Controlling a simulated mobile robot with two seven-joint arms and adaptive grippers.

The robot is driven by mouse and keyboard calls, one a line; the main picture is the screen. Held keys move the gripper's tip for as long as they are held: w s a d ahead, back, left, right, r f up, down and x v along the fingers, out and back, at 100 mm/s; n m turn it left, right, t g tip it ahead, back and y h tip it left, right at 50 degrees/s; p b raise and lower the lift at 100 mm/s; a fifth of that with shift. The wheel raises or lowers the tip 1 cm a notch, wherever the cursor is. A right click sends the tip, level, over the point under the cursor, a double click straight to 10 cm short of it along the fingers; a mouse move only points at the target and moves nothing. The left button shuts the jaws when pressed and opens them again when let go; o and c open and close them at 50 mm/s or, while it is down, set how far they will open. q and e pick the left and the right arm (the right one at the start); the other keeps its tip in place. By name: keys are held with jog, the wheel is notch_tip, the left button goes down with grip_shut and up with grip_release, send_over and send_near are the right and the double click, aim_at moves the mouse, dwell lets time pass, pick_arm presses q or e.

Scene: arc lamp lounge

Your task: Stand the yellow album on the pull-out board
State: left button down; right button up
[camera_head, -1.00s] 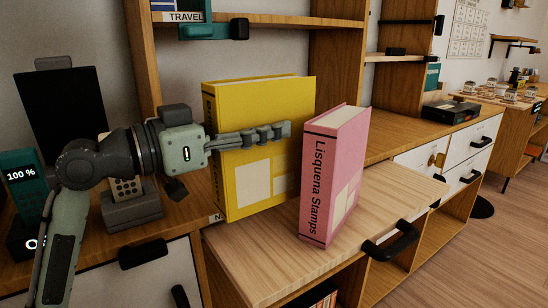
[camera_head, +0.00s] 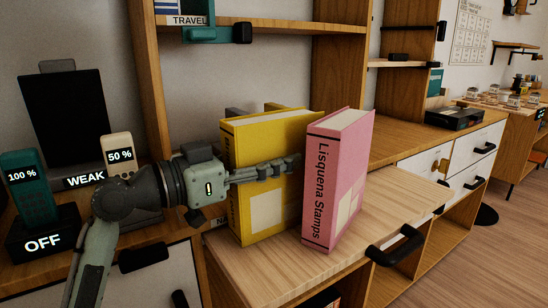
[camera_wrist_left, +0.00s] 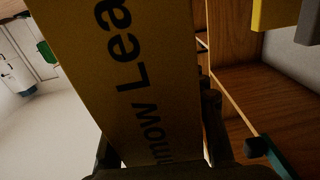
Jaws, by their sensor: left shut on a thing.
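The yellow album (camera_head: 262,180) is upright in the head view, just left of the pink "Lisquena Stamps" album (camera_head: 336,180). My left gripper (camera_head: 292,164) is shut on it, with a finger across its front cover. In the left wrist view its lettered yellow spine (camera_wrist_left: 125,75) fills the middle. The album's bottom is at or just above the left part of the pale pull-out board (camera_head: 400,192); I cannot tell whether it touches. The pink album stands on the board and hides the yellow one's right edge. My right gripper is out of view.
A wooden shelf unit (camera_head: 340,70) rises behind the board. A black handle (camera_head: 396,246) is on the board's front. Devices with percent displays (camera_head: 120,156) stand at left. The board's right part is bare.

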aim_at(229, 169)
pick_arm(q)
jog(key=c, duration=0.9)
grip_release()
jog(key=shift+o, duration=0.2)
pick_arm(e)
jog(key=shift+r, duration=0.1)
pick_arm(q)
jog(key=shift+r, duration=0.1)
jog(key=shift+s+a, duration=0.2)
jog(key=shift+a, duration=0.1)
jog(key=b+v, duration=0.1)
jog(key=v, duration=0.9)
jog(key=shift+s+a, duration=0.45)
jog(key=shift+s, duration=0.05)
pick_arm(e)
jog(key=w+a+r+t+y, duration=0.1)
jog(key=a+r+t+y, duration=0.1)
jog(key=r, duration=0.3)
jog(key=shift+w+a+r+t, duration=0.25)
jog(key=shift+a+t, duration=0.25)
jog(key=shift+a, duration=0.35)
